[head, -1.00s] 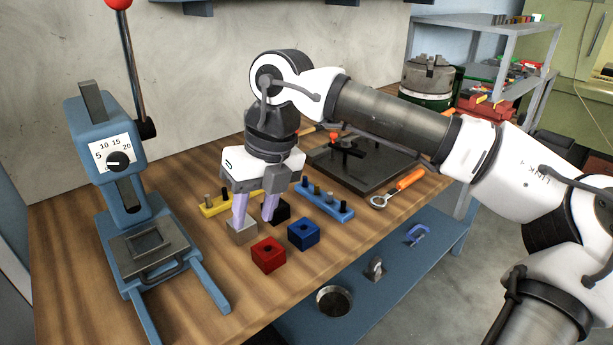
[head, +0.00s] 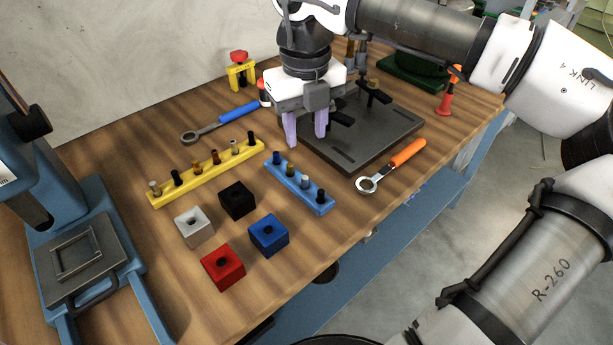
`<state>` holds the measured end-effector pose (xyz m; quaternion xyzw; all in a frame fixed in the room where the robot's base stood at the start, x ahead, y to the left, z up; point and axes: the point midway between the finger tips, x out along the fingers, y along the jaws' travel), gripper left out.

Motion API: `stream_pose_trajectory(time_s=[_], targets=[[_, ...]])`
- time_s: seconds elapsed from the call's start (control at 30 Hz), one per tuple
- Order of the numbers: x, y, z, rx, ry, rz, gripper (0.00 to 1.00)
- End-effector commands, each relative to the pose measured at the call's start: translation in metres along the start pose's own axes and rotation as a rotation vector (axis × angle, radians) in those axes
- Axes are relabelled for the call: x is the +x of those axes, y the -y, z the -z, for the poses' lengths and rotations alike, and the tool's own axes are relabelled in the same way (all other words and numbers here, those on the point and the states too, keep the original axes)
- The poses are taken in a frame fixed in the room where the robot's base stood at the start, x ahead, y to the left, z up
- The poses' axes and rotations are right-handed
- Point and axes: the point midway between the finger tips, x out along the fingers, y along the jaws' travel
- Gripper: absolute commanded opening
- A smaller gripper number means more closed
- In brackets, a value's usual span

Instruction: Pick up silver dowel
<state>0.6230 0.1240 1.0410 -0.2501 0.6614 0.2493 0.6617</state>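A silver dowel (head: 305,182) stands upright in the blue rack (head: 328,207), between an olive dowel (head: 290,170) and a black dowel (head: 320,196). A darker dowel (head: 277,158) stands at the rack's far end. The yellow rack (head: 207,180) holds several dowels; its left-end dowel (head: 154,187) and another near its right end (head: 235,147) look pale grey or tan. My gripper (head: 306,130) points down with its two purple fingers apart and nothing visible between them. In the picture it is above the blue rack's far end, beside the dark plate, apart from the silver dowel.
Silver (head: 194,228), black (head: 237,200), red (head: 222,267) and blue (head: 268,235) blocks with holes sit in front of the racks. A dark fixture plate (head: 350,160) lies behind, with an orange-handled wrench (head: 392,165) beside it. A blue press (head: 95,215) stands at left.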

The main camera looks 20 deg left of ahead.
Motion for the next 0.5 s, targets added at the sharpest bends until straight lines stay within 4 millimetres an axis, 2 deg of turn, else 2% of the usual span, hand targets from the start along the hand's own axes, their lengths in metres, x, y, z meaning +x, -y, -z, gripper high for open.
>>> stream_pose_trajectory(time_s=[0.2, 0.5], targets=[[0.042, -0.001, 0.001, -0.001, -0.002, -0.003, 0.38], [0.066, -0.002, 0.001, -0.002, -0.002, -0.003, 0.38]])
